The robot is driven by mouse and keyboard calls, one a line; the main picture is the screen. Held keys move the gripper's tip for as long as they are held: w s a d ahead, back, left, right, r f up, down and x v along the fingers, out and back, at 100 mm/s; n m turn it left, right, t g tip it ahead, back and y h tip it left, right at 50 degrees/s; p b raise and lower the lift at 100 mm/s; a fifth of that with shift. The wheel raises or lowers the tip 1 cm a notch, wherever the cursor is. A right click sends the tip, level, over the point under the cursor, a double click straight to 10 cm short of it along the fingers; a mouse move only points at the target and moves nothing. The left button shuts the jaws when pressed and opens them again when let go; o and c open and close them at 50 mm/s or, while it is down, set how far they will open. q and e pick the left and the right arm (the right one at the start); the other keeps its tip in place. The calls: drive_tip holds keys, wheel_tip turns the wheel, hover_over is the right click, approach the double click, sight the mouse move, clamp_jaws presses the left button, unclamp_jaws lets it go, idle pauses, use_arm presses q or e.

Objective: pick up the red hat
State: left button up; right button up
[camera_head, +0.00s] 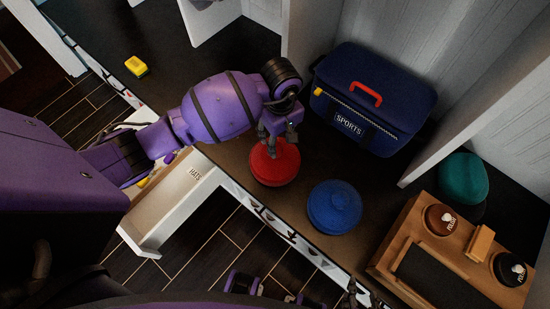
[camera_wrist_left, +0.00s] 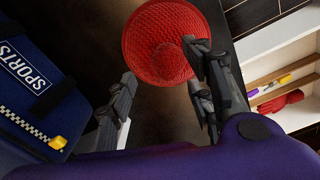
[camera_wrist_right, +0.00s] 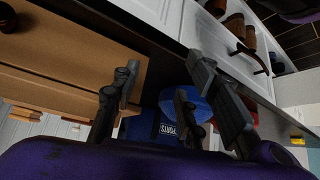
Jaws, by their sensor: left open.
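The red hat (camera_head: 275,165) is round and woven and lies on the dark bench top near its front edge. It also shows in the left wrist view (camera_wrist_left: 165,40) at the top. My left gripper (camera_head: 275,137) is over the hat's back edge, fingers pointing down. In the left wrist view my left gripper (camera_wrist_left: 162,62) is open; one finger overlaps the hat and the other is beside it. I cannot tell whether it touches. My right gripper (camera_wrist_right: 160,80) is open and empty, with the bench beyond it.
A blue hat (camera_head: 335,207) lies right of the red one. A blue sports bag (camera_head: 375,100) stands behind. A wooden box (camera_head: 410,245) and a teal round item (camera_head: 463,178) are at the right. An open drawer (camera_head: 165,205) juts out below the bench. A yellow item (camera_head: 136,66) lies at upper left.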

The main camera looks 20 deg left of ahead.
sight(277, 146)
use_arm(q)
drive_tip(key=f, duration=0.6)
drive_tip(key=shift+s+a, duration=0.15)
drive_tip(key=shift+a, duration=0.1)
clamp_jaws()
